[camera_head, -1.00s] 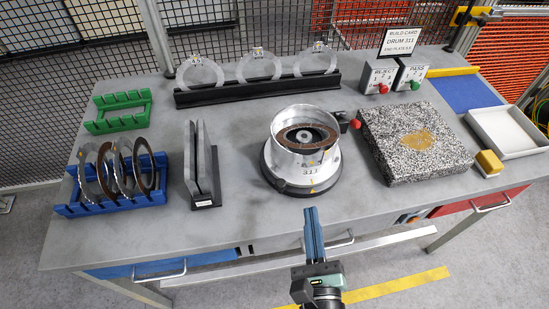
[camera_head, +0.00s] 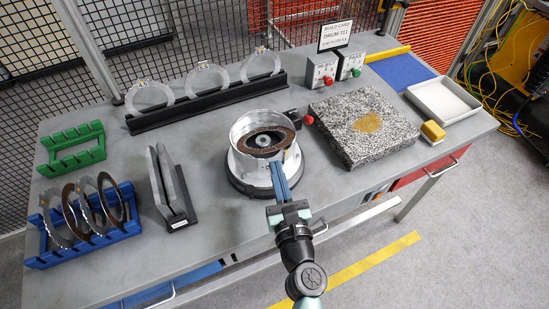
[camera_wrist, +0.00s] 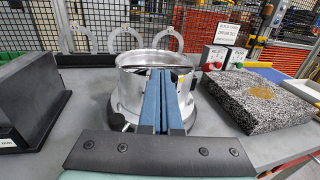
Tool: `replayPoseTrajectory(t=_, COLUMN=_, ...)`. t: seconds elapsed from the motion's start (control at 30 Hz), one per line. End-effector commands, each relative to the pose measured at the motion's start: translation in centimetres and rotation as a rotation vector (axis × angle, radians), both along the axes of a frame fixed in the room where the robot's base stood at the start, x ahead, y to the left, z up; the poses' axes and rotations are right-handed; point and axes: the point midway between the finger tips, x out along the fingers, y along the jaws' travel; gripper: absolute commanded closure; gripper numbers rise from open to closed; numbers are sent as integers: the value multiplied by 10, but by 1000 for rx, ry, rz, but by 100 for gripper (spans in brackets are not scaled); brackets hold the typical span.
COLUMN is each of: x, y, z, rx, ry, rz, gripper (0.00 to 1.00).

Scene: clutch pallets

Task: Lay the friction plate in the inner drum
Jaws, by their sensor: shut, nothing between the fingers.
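The drum (camera_head: 240,163) is a silver cylinder on a dark round base near the middle of the bench. A brown friction plate (camera_head: 247,144) lies inside its mouth, around the central hub (camera_head: 262,140); I cannot tell whether it sits flat. My gripper (camera_head: 277,166) is shut and empty, its blue fingers in front of the drum's near wall. In the wrist view the shut fingers (camera_wrist: 158,75) cover the middle of the drum (camera_wrist: 127,80), and the plate is hidden there. Several more plates (camera_head: 118,205) stand upright in a blue rack (camera_head: 75,252) at the left.
A black holder (camera_head: 181,208) with upright grey slabs stands left of the drum. A speckled stone block (camera_head: 345,150) lies to the right. Behind are a black rail (camera_head: 175,117) with three clear rings, a green rack (camera_head: 85,157) and two button boxes. A white tray (camera_head: 460,118) is at far right.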

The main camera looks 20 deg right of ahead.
Motion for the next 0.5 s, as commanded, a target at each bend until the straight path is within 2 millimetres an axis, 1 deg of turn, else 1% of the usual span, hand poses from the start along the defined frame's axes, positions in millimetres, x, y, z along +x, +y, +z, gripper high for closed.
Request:
replayPoseTrajectory(t=0.03, x=8, y=-1, z=2, rx=0, ry=-1, rz=1, gripper=100)
replayPoseTrajectory(t=0.2, x=22, y=-4, z=0, rx=-1, ry=0, rz=1, gripper=100)
replayPoseTrajectory(t=0.5, x=26, y=-5, z=0, rx=-1, ry=1, rz=0, gripper=100)
